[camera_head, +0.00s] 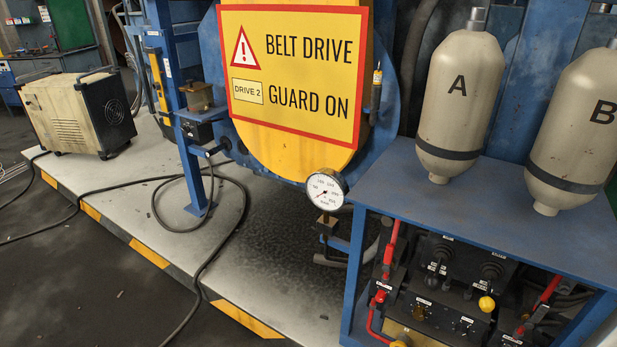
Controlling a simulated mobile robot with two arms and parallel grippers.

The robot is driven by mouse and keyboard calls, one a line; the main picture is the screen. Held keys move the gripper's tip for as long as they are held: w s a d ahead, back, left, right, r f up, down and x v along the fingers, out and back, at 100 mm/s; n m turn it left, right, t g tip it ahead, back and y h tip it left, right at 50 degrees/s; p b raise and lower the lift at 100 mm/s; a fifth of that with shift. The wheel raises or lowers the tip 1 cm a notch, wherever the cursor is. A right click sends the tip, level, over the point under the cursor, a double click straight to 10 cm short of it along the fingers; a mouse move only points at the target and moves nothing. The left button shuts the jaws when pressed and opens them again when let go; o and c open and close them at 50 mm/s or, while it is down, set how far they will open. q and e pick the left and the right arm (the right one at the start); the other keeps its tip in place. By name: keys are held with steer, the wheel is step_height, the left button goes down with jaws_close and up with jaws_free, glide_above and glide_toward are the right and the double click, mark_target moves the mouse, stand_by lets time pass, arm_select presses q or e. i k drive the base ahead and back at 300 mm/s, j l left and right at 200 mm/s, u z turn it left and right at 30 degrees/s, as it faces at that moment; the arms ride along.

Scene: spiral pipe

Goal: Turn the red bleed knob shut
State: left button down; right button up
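A small red knob (380,297) sits at the left of the black valve panel (440,300) under the blue bench. Another small red part (520,331) shows at the panel's lower right. The labels are too small to read, so I cannot tell which is the bleed knob or how far it is turned. A red lever or sleeve (391,250) stands above the left knob, and a red hose bends below it. A yellow knob (487,303) is on the panel's right half. Neither of my grippers is in view.
Cylinders A (460,95) and B (580,130) stand on the blue bench top (400,185). A pressure gauge (326,189) is left of the bench. A belt guard sign (296,70) hangs behind. Black cables (235,225) cross the pale platform (150,215) and its striped edge.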

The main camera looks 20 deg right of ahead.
mark_target(380, 295)
steer(key=z, duration=1.75)
steer(key=i+j+u, duration=0.1)
steer(key=u, duration=0.25)
steer(key=j, duration=0.1)
